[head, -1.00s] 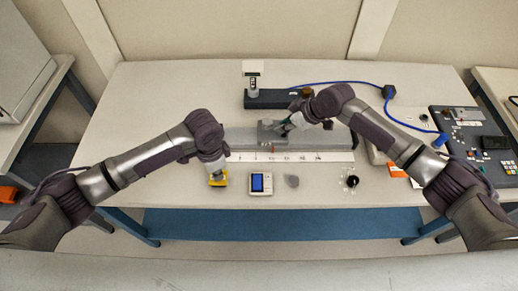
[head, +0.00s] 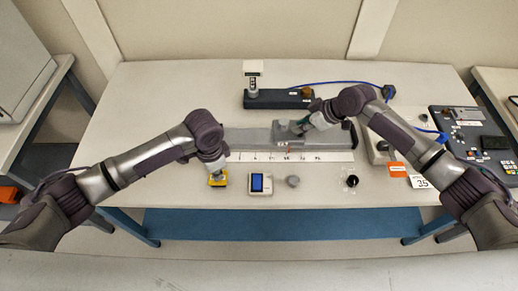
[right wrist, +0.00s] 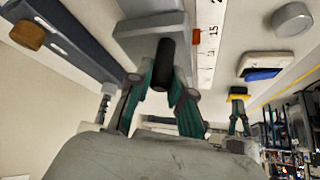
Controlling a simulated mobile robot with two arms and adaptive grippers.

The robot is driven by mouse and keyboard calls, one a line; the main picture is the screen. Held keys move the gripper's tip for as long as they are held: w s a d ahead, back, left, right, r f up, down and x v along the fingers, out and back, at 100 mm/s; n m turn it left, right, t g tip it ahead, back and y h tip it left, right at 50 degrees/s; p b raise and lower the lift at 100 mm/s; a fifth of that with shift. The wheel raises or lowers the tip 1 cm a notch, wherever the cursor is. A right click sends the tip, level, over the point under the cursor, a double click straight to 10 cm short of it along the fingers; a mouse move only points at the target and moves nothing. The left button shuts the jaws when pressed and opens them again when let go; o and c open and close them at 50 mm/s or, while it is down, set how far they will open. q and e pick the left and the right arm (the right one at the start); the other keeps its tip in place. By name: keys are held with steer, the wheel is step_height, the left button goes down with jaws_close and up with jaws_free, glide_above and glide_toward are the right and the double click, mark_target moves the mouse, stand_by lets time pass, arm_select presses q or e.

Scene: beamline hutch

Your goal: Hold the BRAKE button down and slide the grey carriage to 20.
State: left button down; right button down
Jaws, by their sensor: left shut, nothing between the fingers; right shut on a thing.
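The grey carriage (head: 287,137) sits on the rail (head: 250,137) behind a white scale strip (head: 262,156). My right gripper (head: 305,126) is shut on the carriage's black upright handle (right wrist: 166,62). In the right wrist view, the carriage (right wrist: 150,27) has a red pointer (right wrist: 197,37) beside the printed 15. My left gripper (head: 217,174) is shut and points down onto the yellow-edged BRAKE box (head: 217,182). Its fingers hide the button, so how far it is pressed cannot be seen. The left gripper also shows in the right wrist view (right wrist: 239,115).
A blue-screened meter (head: 261,184), a grey knob (head: 292,181) and a black round part (head: 352,182) lie in front of the scale. A dark bar (head: 279,99) stands behind the rail. An orange label (head: 398,169) and a control panel (head: 478,145) are at right.

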steer(key=shift+d, duration=2.2)
steer(key=c, duration=1)
jaws_free()
steer(key=shift+o, duration=0.2)
step_height(320, 180, up, 8)
arm_select(q)
steer(key=shift+r, duration=3.5)
